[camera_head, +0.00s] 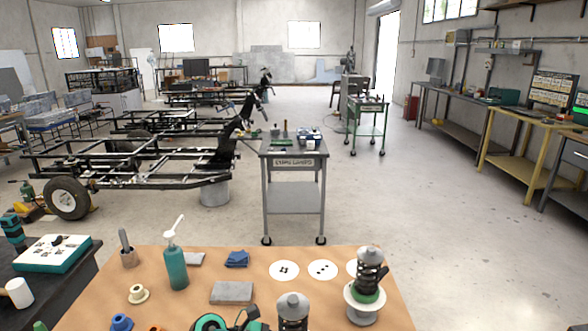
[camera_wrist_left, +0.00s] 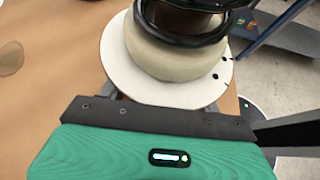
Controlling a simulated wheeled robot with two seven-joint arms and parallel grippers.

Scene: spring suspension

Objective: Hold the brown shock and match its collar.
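A shock with a dark coil spring and grey top (camera_head: 293,303) stands at the bench's front edge, its lower part cut off. My left gripper (camera_head: 232,322), teal and black, is beside it on the left. In the left wrist view a black coil (camera_wrist_left: 185,20) sits above a cream collar (camera_wrist_left: 175,55) and a white disc (camera_wrist_left: 125,70) with black dots, close in front of my gripper. The fingers are mostly hidden, so their grip is unclear. Another dark-coiled shock (camera_head: 369,268) with a green collar (camera_head: 366,294) stands upright on a white base at right. My right gripper is out of view.
White dotted discs (camera_head: 284,270) (camera_head: 322,269) lie behind the shocks. A loose cream collar (camera_head: 138,293) and blue collar (camera_head: 121,322) lie at left. A teal pump bottle (camera_head: 175,262), grey block (camera_head: 232,292) and blue cloth (camera_head: 237,259) are also on the brown bench (camera_head: 200,315).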

